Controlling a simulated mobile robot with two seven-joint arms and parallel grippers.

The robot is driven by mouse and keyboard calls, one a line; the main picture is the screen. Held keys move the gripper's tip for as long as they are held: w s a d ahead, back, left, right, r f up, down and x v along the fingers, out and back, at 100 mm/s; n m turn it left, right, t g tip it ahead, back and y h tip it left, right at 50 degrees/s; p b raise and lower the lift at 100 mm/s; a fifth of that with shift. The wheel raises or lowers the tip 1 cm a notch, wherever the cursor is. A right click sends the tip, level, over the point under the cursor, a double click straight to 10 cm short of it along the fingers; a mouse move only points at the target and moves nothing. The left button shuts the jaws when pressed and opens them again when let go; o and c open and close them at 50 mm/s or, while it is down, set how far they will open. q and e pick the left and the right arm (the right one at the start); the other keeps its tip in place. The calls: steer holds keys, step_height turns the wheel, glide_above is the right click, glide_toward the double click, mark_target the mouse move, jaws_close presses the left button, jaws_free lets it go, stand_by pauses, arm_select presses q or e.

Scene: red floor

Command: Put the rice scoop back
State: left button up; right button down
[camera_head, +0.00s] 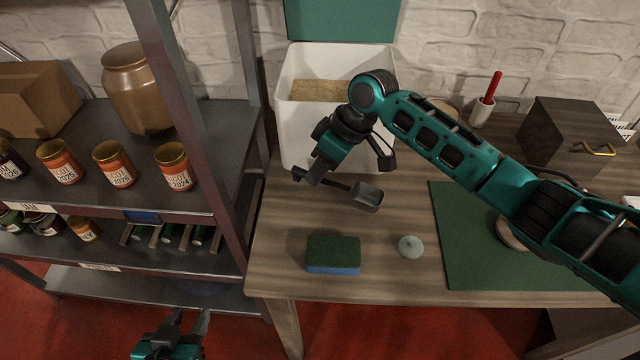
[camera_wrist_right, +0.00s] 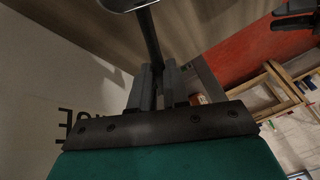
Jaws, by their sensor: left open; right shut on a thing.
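The rice scoop (camera_head: 367,196) has a grey metal bowl and a dark handle. My right gripper (camera_head: 312,178) is shut on its handle and holds it above the table, in front of the white bin. In the right wrist view the scoop's dark handle (camera_wrist_right: 149,38) runs up from between the fingers (camera_wrist_right: 160,88). The white rice bin (camera_head: 296,135) stands at the back of the table with its green lid (camera_head: 343,20) raised, and rice (camera_head: 318,91) shows inside. My left gripper (camera_head: 185,328) is open and empty, low in front of the shelf.
A sponge (camera_head: 333,254) and a small pale green knob-like object (camera_head: 410,246) lie on the table (camera_head: 276,240). A green mat (camera_head: 460,250) is at right. A dark box (camera_head: 570,135) and a cup (camera_head: 482,111) stand behind. A metal shelf (camera_head: 215,205) with jars is at left.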

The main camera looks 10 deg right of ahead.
step_height(320, 180, down, 4)
steer(key=shift+f+b, duration=0.1)
steer(key=shift+b, duration=0.2)
steer(key=shift+f, duration=0.1)
steer(key=c, duration=1.1)
jaws_free()
steer(key=p+v, duration=0.1)
steer(key=v, duration=1.1)
